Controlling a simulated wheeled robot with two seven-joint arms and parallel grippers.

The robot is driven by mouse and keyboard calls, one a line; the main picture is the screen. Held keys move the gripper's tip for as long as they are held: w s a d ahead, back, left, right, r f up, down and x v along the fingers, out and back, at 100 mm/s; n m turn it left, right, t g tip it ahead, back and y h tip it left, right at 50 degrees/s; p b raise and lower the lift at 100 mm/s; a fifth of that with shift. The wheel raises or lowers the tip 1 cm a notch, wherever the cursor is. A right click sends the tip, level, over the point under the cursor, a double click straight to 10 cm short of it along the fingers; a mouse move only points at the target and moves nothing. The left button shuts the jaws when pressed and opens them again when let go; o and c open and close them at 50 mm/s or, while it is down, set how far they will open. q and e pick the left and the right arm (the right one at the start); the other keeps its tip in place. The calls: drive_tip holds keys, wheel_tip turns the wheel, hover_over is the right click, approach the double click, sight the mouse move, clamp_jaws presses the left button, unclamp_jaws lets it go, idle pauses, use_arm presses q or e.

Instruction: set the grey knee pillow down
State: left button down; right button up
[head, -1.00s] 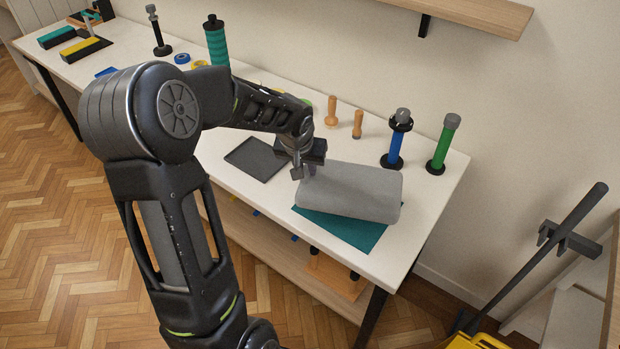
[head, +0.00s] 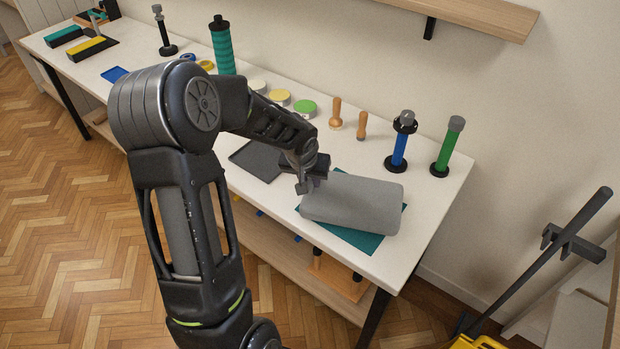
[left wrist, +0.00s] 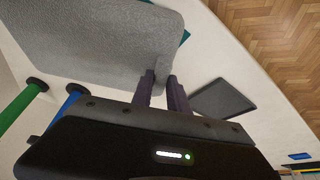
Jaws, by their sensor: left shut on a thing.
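The grey knee pillow (head: 352,204) is a half-round block lying level over the teal mat (head: 352,238) at the right end of the white table. Teal shows along its front and at its right. I cannot tell for sure whether its underside touches the mat. My left gripper (head: 304,186) is shut on the pillow's left end. In the left wrist view, the two fingers (left wrist: 163,88) pinch a corner of the pillow (left wrist: 90,40), and a sliver of the mat (left wrist: 185,37) shows beside it. My right gripper is not in view.
A dark flat tray (head: 257,160) lies left of the pillow. Behind stand two wooden-handled tools (head: 336,114), a blue post (head: 400,143) and a green post (head: 448,147). The table's front edge is close to the mat. A wall shelf (head: 470,15) hangs above.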

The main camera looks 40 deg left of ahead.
use_arm(q)
drive_tip(key=shift+f, duration=0.15)
drive_tip(key=c, duration=1.3)
unclamp_jaws()
drive_tip(key=shift+s+r, duration=0.15)
drive_tip(key=shift+r, duration=0.55)
drive_tip(key=v, duration=1.1)
drive_tip(key=shift+s+d+f+b, duration=0.1)
drive_tip(key=shift+s+b, duration=0.05)
drive_tip(key=shift+b, duration=0.2)
drive_tip(key=shift+o, duration=0.5)
